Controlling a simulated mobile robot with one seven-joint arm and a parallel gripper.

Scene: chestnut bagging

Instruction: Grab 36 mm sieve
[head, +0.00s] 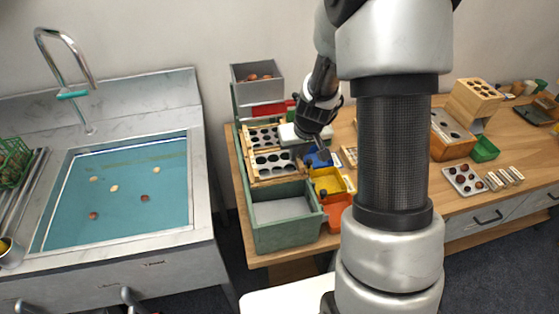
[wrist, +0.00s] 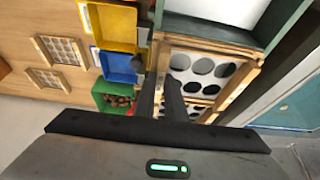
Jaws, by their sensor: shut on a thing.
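Two white sieve plates with round holes, in wooden frames, sit in a green stand. The near sieve (head: 274,163) has the larger holes and also shows in the wrist view (wrist: 205,49); I cannot read a size on either. The far sieve (head: 263,137) has smaller-looking holes. My gripper (head: 322,152) is at the right side of the near sieve. In the wrist view my gripper (wrist: 161,78) is shut on the wooden side edge of that sieve; the fingers hide the exact contact.
A green bin (head: 286,230) is in front of the sieves. Yellow (head: 328,183), blue and orange bins stand close on the right. A grey box with chestnuts (head: 257,76) is above at the back. A sink (head: 120,190) lies left, across a gap.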

